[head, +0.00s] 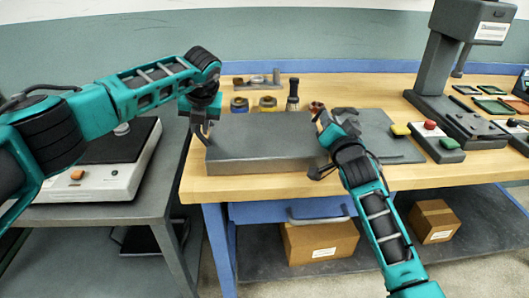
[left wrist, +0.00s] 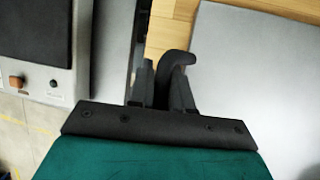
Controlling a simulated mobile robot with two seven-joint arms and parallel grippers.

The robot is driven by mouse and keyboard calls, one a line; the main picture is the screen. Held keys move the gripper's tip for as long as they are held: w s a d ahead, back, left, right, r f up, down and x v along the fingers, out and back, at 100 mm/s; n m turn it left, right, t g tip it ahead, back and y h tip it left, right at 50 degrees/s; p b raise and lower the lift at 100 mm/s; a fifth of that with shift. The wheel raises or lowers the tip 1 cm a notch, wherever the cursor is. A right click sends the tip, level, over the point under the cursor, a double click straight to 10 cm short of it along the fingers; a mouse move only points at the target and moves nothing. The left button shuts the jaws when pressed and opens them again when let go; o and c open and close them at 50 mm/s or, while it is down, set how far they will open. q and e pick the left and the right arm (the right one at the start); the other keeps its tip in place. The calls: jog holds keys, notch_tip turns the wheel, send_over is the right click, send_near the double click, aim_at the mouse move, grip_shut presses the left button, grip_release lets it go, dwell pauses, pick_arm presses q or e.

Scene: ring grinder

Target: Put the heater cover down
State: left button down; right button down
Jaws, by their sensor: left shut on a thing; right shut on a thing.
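The heater cover looks like a wide grey slab-like box (head: 262,150) over the front left of the wooden bench. Its pale grey top also fills the right of the left wrist view (left wrist: 255,75). My left gripper (head: 203,122) is at its left end, shut on a dark curved handle (left wrist: 180,62). My right gripper (head: 328,137) is at its right end, shut, but its own fingers and wrist hide what it holds there. The cover looks about level. I cannot tell whether its underside touches the bench.
A white heater (head: 95,180) with a dark top and orange button stands on the grey side table at left. A flat grey plate (head: 385,135) lies right of the cover. Small ring parts (head: 267,103) stand behind; a press (head: 435,85) and coloured buttons are at right.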

pick_arm(q)
jog(key=c, duration=1)
grip_release()
jog(key=shift+c, duration=0.2)
pick_arm(e)
jog(key=c, duration=1.1)
grip_release()
pick_arm(q)
jog(key=shift+d, duration=0.1)
pick_arm(e)
jog(key=shift+o, duration=0.2)
jog(key=shift+s, duration=0.15)
pick_arm(q)
jog(key=v, duration=1.2)
pick_arm(e)
jog(key=s, duration=0.4)
jog(key=s+d, duration=0.1)
jog(key=s, duration=0.6)
jog(key=shift+s+d, duration=0.3)
jog(key=shift+s, duration=0.05)
jog(key=shift+f, duration=0.1)
